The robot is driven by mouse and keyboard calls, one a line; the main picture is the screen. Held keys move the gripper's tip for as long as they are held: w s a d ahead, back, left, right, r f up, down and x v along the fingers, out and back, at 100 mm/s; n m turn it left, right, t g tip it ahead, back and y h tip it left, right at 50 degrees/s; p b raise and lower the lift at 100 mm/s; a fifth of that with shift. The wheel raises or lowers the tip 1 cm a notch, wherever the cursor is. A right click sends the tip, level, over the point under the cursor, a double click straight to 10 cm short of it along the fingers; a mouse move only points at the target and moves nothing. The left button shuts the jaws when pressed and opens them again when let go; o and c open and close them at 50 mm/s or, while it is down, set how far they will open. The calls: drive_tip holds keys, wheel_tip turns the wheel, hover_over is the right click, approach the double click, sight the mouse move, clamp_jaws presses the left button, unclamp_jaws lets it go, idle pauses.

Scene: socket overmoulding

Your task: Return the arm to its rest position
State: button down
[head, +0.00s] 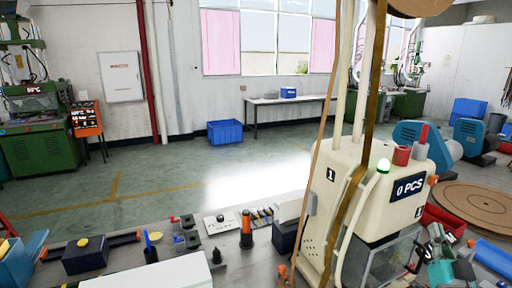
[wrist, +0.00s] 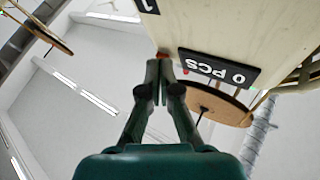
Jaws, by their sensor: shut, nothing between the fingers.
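My gripper (wrist: 163,82) shows in the wrist view with its dark fingers drawn together at the tips and nothing between them. Its dark green body fills the bottom of that view. The wrist camera looks upward, past the fingers, at the cream machine (wrist: 215,30) and its "0 PCS" display (wrist: 218,68), which appears upside down. In the head view, teal and dark parts at the lower right, beside the cream machine (head: 345,180), look like my arm's end, but clutter there makes the finger outline unclear.
A red tray (head: 440,222) and a round brown disc (head: 485,208) are at the right. The bench carries a black-and-orange tool (head: 246,230) and several small parts. A blue crate (head: 225,132) is on the floor.

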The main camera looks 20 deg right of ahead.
drive_tip(key=s+a+f+n+g+y, duration=0.1)
drive_tip(key=s+a+f+y, duration=0.15)
drive_tip(key=a+f, duration=0.8)
drive_tip(key=s+a+f+n+g+y, duration=0.15)
drive_tip(key=s+a+f, duration=0.25)
drive_tip(key=a+f, duration=0.65)
drive_tip(key=s+a+f+n+g+y, duration=0.1)
drive_tip(key=s+a+n+y, duration=0.2)
drive_tip(key=s+a, duration=0.5)
drive_tip(key=s+a+f+n+y, duration=0.2)
drive_tip(key=s+a+n+y, duration=0.2)
drive_tip(key=s+a, duration=0.5)
drive_tip(key=shift+s+a+g+y, duration=0.15)
drive_tip(key=shift+s+g+y, duration=0.25)
drive_tip(key=shift+s, duration=2.85)
drive_tip(key=c, duration=1.9)
unclamp_jaws()
